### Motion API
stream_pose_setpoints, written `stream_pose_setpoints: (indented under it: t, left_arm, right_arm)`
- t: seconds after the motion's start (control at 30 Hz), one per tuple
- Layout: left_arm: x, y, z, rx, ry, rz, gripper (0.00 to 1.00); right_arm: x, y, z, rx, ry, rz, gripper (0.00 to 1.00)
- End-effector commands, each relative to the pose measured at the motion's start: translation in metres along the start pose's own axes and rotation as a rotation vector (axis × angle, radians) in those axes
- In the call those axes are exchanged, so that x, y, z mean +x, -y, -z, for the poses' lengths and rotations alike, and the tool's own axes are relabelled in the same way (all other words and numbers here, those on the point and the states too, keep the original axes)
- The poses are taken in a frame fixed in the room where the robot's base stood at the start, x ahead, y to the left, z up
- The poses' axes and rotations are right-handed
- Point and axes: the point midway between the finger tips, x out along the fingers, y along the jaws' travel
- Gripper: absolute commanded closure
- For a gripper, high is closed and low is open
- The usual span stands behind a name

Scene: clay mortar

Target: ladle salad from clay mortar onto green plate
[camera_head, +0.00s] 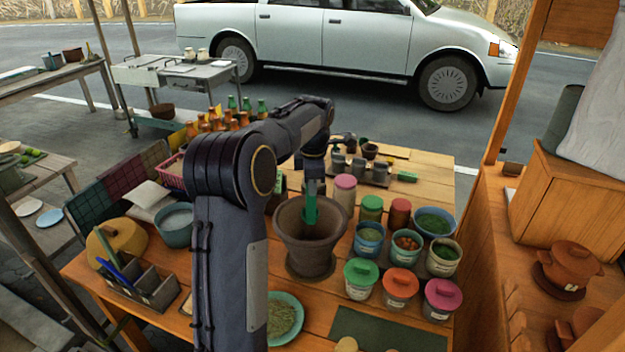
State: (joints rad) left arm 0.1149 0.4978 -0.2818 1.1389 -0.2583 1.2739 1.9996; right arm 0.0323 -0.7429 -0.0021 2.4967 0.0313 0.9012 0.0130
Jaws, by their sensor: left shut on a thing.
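The brown clay mortar (309,265) stands on the wooden table, its wide mouth facing up. My left arm reaches over the table, and my left gripper (312,188) points down over the mortar's mouth. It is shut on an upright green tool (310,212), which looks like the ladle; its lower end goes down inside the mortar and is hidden. The green plate (297,334) lies in front of the mortar, partly hidden by my left arm, with a heap of shredded greenish food on it. My right gripper is out of view.
Lidded tubs (401,288) and open bowls (434,222) crowd the table right of the mortar. A green mat (385,332) lies at the front. A teal bowl (176,226) and a compartment box (150,290) stand at the left. A wooden post (512,90) rises at the right.

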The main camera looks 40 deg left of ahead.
Motion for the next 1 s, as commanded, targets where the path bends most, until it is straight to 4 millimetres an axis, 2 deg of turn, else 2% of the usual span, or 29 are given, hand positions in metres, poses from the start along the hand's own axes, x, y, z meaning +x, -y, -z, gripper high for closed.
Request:
stream_pose_setpoints:
  t: [0.03, 0.7, 1.0]
  left_arm:
    - [0.011, 0.002, 0.000, 0.001, -0.001, 0.001, 1.00]
    - [0.090, 0.012, 0.000, 0.000, 0.000, 0.000, 1.00]
    - [0.113, 0.016, -0.001, 0.000, 0.000, 0.000, 1.00]
  right_arm:
    - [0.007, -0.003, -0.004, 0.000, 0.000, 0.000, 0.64]
    - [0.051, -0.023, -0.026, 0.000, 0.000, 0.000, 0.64]
    - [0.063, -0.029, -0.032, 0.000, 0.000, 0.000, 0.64]
